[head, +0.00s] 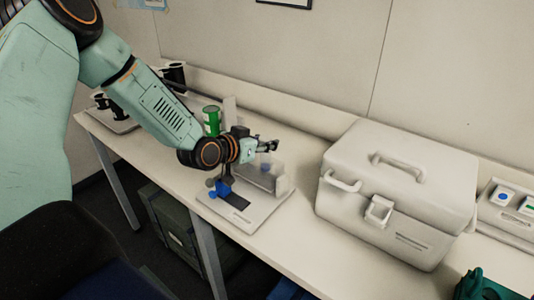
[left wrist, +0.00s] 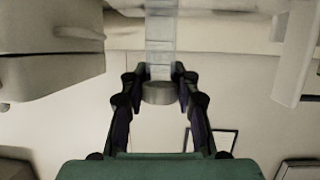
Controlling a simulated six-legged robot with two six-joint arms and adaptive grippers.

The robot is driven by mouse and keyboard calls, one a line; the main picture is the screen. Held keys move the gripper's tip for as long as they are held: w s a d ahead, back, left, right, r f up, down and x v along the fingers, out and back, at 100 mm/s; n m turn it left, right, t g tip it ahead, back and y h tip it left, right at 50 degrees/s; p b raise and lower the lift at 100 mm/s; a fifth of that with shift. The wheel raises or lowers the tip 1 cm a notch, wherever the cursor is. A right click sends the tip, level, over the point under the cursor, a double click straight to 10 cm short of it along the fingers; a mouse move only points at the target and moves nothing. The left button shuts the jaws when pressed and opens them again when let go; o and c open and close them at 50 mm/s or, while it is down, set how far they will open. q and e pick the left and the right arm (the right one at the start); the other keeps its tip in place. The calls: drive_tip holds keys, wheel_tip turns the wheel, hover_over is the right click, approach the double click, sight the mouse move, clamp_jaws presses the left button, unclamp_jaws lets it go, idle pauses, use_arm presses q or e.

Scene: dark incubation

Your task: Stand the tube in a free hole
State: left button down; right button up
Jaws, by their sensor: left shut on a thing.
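My left gripper (head: 268,147) reaches in from the left in the head view, above the bench. In the left wrist view, its two fingers (left wrist: 160,78) are shut on a clear tube (left wrist: 160,35) with a grey cap-like end (left wrist: 159,93). The tube runs up the picture from the fingers. In the head view the tube is too faint to make out surely. A pale, see-through block (head: 268,182) stands on a white board below the gripper; whether it has holes cannot be told. My right gripper is not in view.
A large white lidded case (head: 398,190) stands right of the gripper. A green can (head: 211,121) stands behind the arm. Blue and black parts (head: 223,188) sit on the white board (head: 250,219). Black cups (head: 174,75) stand farther back, and a blue-and-green-marked unit (head: 507,203) stands at the right.

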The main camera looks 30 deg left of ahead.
use_arm(q)
wheel_tip(320, 180, down, 2)
drive_tip(key=shift+w+a+f, duration=0.1)
drive_tip(key=shift+f, duration=0.3)
drive_tip(key=shift+s+d+r, duration=0.2)
drive_tip(key=shift+d, duration=0.1)
drive_tip(key=c, duration=1.4)
unclamp_jaws()
drive_tip(key=o, duration=0.4)
drive_tip(key=shift+w+a+f, duration=0.2)
drive_tip(key=shift+a+f, duration=0.05)
drive_tip(key=shift+s+d+r, duration=0.15)
drive_tip(key=shift+d+r, duration=0.05)
drive_tip(key=shift+s+r, duration=0.1)
drive_tip(key=shift+s, duration=0.05)
drive_tip(key=p+v, duration=0.9)
drive_tip(key=v, duration=0.3)
drive_tip(key=s+d+f+g+h, duration=0.1)
drive_tip(key=s+d+f+g, duration=0.6)
drive_tip(key=s+d+f, duration=0.35)
drive_tip(key=s+d+f+g+y, duration=0.1)
drive_tip(key=s+d+f+g, duration=0.1)
drive_tip(key=s, duration=0.7)
drive_tip(key=s+d+f+n+g+y, duration=0.1)
drive_tip(key=s+f+g, duration=0.3)
drive_tip(key=s, duration=0.5)
drive_tip(key=shift+s+d+n+y, duration=0.3)
drive_tip(key=shift+d+y, duration=0.1)
drive_tip(key=shift+d, duration=0.2)
